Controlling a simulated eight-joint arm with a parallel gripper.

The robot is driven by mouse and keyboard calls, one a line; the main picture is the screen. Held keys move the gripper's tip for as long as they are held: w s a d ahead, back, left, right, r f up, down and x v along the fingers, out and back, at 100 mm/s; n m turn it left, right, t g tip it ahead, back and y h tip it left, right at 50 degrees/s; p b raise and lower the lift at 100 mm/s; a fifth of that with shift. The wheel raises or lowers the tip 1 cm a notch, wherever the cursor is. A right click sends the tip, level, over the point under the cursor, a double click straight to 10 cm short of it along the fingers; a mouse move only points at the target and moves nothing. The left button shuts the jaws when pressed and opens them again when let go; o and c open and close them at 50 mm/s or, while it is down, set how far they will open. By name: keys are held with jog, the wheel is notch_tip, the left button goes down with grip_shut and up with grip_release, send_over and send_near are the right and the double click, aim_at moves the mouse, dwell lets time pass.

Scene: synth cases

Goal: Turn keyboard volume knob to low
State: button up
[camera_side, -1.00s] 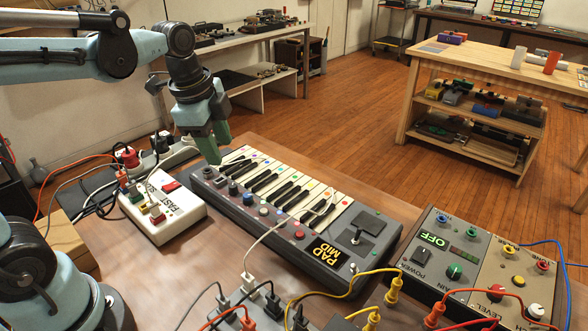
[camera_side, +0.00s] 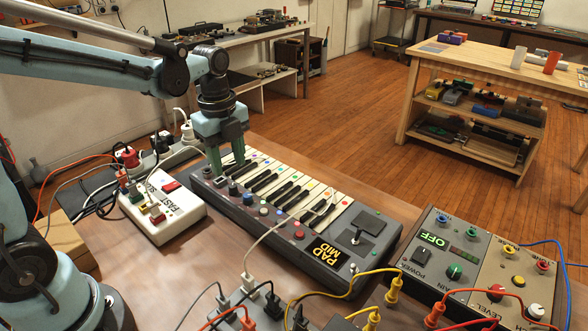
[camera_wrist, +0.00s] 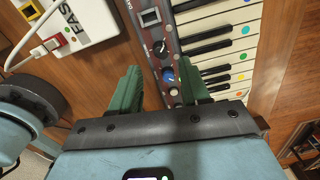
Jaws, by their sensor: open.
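The dark grey keyboard (camera_side: 290,196) with cream keys lies on the brown table in the side view. In the wrist view its control strip (camera_wrist: 147,5) shows a black knob (camera_wrist: 161,48) with a pale pointer mark and a blue knob (camera_wrist: 168,74). The black one (camera_side: 232,187) and the blue one (camera_side: 248,198) also show in the side view. I cannot read a volume label. My gripper (camera_side: 228,168) points down over the keyboard's left end. Its green fingers are apart and empty; in the wrist view the gripper (camera_wrist: 158,66) has the blue knob between its fingers, nearer the right one.
A white box marked FAST (camera_side: 160,208) with cables stands left of the keyboard. Cables and plugs crowd the front, and a white cable crosses the keyboard. A power strip (camera_side: 182,152) lies behind the white box.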

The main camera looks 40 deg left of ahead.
aim_at(232, 185)
jog(key=shift+w+f, duration=0.1)
jog(key=shift+f, duration=2.8)
grip_shut()
